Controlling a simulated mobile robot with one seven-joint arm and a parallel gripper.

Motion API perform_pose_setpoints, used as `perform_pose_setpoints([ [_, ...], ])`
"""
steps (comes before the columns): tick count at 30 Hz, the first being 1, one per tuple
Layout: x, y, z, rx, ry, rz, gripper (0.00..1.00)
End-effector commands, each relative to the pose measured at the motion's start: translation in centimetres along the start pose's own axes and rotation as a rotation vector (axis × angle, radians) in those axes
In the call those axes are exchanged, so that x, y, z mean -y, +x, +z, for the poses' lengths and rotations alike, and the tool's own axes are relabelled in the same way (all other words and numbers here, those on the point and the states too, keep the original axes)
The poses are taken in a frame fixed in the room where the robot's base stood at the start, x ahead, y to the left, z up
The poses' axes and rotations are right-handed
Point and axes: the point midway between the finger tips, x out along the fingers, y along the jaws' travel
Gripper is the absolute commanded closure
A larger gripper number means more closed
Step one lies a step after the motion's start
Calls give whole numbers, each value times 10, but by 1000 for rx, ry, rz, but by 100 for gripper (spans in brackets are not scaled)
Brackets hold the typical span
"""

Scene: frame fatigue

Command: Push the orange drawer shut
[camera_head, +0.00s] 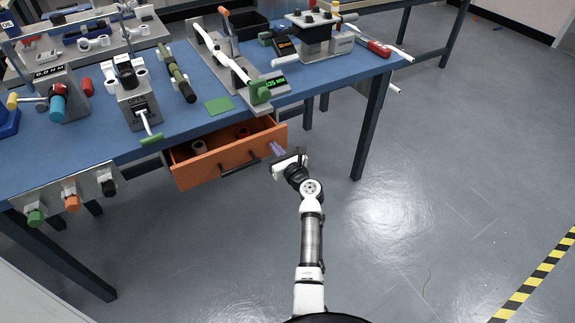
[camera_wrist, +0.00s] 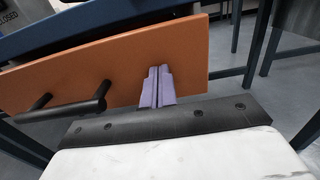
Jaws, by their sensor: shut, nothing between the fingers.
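The orange drawer (camera_head: 222,162) hangs under the blue workbench and stands pulled out; items show inside it in the head view. Its orange front also fills much of the wrist view (camera_wrist: 125,62), with a black bar handle (camera_wrist: 62,112) on it. My gripper (camera_head: 277,150) is at the right part of the drawer front, to the right of the handle. Its purple fingers (camera_wrist: 157,86) are shut together and empty, pointing at the orange panel. They look very close to it; I cannot tell whether they touch.
The blue workbench (camera_head: 205,122) above the drawer carries several fixtures and tools. A bench leg (camera_head: 370,130) stands right of my gripper. Coloured knobs (camera_head: 70,195) hang from the bench's front at left.

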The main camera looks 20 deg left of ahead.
Motion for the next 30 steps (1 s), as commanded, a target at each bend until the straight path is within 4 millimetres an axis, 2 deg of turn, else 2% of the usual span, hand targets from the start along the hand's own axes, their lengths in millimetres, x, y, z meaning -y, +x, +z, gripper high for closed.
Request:
perform_pose_setpoints([
  [1,-1,14,-2,1,-2,4,100],
  [6,-1,45,-2,0,-1,3,100],
  [12,0,67,-2,0,0,1,100],
  [18,0,76,0,1,0,0,100],
  [30,0,78,3,4,-1,-2,100],
])
